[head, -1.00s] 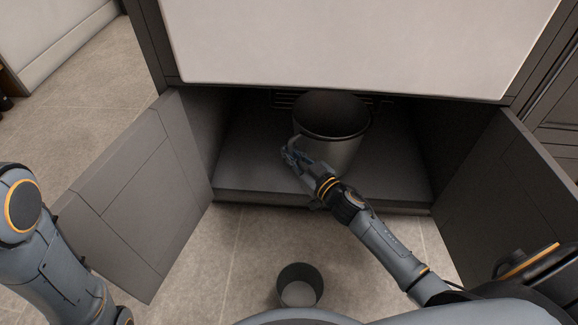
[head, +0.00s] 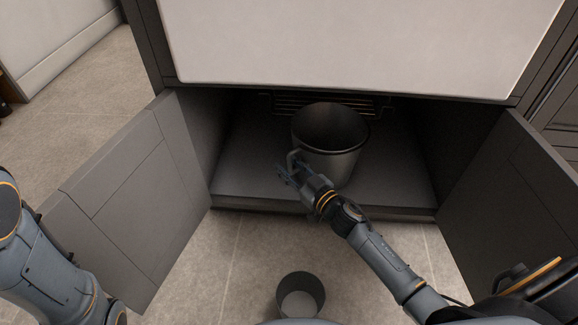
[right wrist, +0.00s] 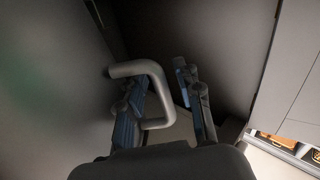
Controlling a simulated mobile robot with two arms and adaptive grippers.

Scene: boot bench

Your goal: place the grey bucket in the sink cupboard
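The grey bucket (head: 335,168) stands upright inside the sink cupboard (head: 250,172), near the middle of its floor panel. Its open rim faces up and its handle points left toward my right gripper. My right gripper (head: 284,168) is at the bucket's left front side. In the right wrist view the fingers of my right gripper (right wrist: 165,92) are spread, with the handle (right wrist: 158,92) of the bucket between them. The left finger is by the handle's loop and the right finger stands apart from the bar. My left arm shows at the lower left, its gripper out of frame.
The left door (head: 135,200) and right door (head: 510,195) of the cupboard stand open. A wire rack (head: 285,104) shows behind the bucket. A small grey open-topped container (head: 301,296) is on the tiled floor in front. A pale panel (head: 340,45) overhangs the cupboard.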

